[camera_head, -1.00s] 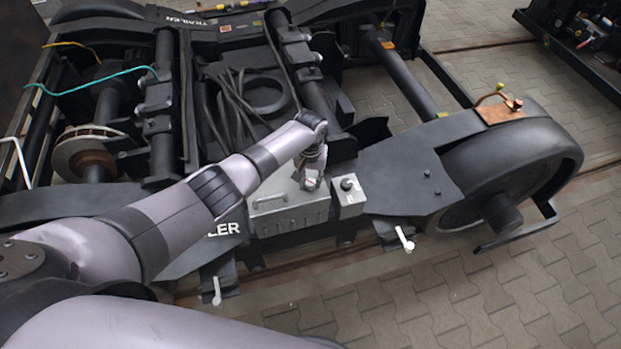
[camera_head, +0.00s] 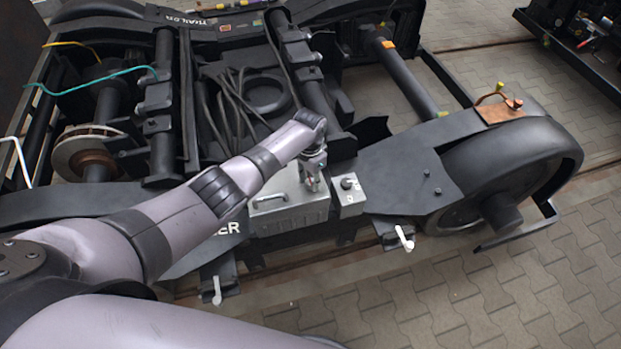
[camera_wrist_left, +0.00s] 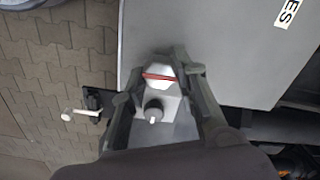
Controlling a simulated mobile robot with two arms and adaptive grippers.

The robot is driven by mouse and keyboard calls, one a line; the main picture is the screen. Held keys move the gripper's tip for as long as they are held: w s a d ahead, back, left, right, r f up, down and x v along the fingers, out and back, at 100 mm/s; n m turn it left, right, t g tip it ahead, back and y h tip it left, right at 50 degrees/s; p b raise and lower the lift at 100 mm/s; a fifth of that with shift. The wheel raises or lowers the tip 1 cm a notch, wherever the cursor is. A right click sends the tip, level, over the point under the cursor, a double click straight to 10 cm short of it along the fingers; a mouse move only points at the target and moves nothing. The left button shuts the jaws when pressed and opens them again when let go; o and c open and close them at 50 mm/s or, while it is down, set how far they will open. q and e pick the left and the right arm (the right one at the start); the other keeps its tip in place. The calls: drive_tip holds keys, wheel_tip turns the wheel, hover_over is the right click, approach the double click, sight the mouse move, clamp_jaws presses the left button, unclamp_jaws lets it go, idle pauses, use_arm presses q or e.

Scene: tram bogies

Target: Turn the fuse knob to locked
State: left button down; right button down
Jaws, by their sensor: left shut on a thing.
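My left gripper (camera_head: 313,180) points down over the right end of the grey equipment box (camera_head: 285,216). In the left wrist view its fingers (camera_wrist_left: 165,72) are shut on a pale, faceted piece with a red stripe. A black round knob (camera_head: 348,183) with a pale mark is on the small grey box to the right. It also shows in the left wrist view (camera_wrist_left: 154,113), apart from the fingertips. I cannot tell which of the two is the fuse knob, nor read any locked mark. My right gripper is not in view.
The large black wheel (camera_head: 510,165) and frame arm lie to the right. A handle (camera_head: 270,198) is on the grey box's lid. White-tipped levers (camera_head: 404,238) stick out below. Cables and beams fill the area behind. The paved floor (camera_head: 450,300) in front is clear.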

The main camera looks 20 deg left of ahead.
sight(310, 181)
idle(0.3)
use_arm(q)
drive_tip(key=c, duration=1.2)
unclamp_jaws()
drive_tip(key=shift+c, duration=0.2)
wheel_tip(310, 181, up, 12)
drive_tip(key=shift+a, duration=0.1)
